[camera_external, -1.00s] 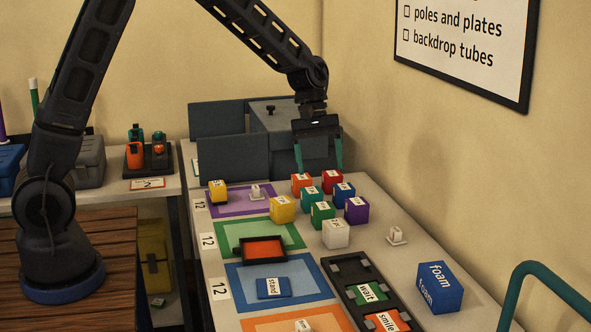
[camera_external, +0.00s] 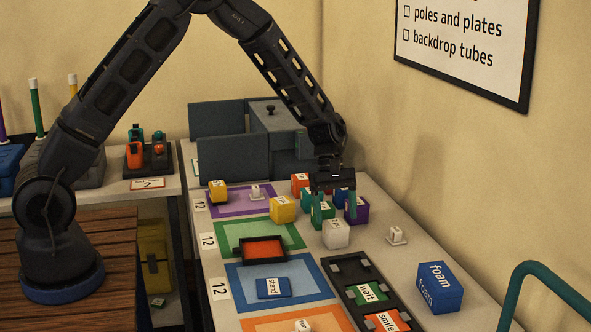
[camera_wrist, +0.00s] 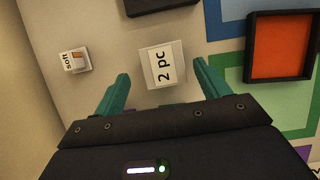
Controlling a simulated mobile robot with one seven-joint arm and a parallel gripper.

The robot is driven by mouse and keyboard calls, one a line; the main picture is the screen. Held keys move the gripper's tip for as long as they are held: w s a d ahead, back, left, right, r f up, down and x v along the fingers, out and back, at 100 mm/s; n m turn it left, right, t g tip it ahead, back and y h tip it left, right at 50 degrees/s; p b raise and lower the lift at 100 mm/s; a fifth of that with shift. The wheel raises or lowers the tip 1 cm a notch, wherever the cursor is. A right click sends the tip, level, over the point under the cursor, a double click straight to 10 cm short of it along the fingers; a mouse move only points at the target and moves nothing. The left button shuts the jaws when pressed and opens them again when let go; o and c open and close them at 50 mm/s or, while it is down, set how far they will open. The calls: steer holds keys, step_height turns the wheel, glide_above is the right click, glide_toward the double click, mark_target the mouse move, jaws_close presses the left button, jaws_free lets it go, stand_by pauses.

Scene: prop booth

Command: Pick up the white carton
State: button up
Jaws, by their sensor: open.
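The white carton (camera_external: 336,235) stands on the table to the right of the green mat, in front of the group of coloured cubes. In the wrist view, the carton (camera_wrist: 162,66) shows a "2 pc" label and lies in line with the gap between my fingertips. My gripper (camera_external: 335,213) is open and empty, pointing down, above and slightly behind the carton in the external view. In the wrist view, my gripper's teal fingers (camera_wrist: 161,78) are spread to either side of the carton's line, apart from it.
Coloured cubes, including a green one (camera_external: 321,213) and a purple one (camera_external: 357,211), crowd behind the carton. A small white tagged item (camera_external: 396,236) stands to its right. A black tray (camera_external: 341,270) lies in front. An orange-floored tray (camera_external: 263,250) is left. A blue foam block (camera_external: 440,287) is front right.

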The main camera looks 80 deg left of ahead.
mark_target(336, 224)
steer(key=shift+s+x, duration=0.1)
steer(key=shift+x, duration=1.3)
steer(key=shift+s+x, duration=0.15)
steer(key=shift+x, duration=1.25)
steer(key=c, duration=1.1)
steer(key=shift+r, duration=0.15)
